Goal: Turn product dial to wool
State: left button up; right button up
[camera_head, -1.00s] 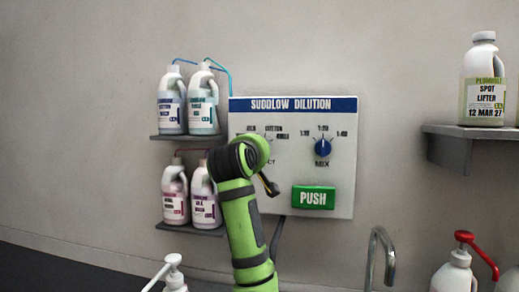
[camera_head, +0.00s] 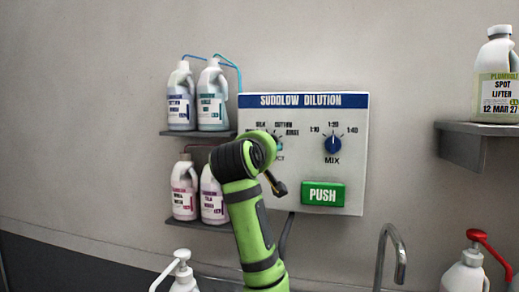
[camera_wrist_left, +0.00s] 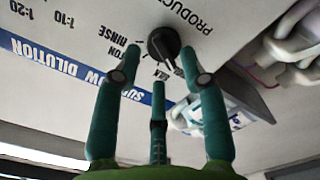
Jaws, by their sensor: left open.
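The product dial (camera_wrist_left: 163,44) is a round dark knob with a pale pointer line, seen in the left wrist view. Its pointer is toward the lower right of that picture, past the silk label; the label at its tip is partly hidden by a finger. My left gripper (camera_wrist_left: 160,56) is open, with teal fingers on both sides of the dial and a third finger below it. I cannot tell whether any finger touches it. In the head view my green wrist hides the dial; a teal bit of the left gripper (camera_head: 279,149) shows beside it. My right gripper is not in view.
The white dilution panel (camera_head: 350,187) also carries a blue mix dial (camera_head: 333,145) pointing up at 1:20 and a green push button (camera_head: 323,194). Bottles (camera_head: 212,98) stand on two shelves left of it. A tap (camera_head: 393,250) and pump bottles are below.

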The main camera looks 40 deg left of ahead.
pick_arm(q)
jog(key=v, duration=0.9)
jog(key=shift+s, duration=0.2)
jog(key=shift+d+r, duration=0.1)
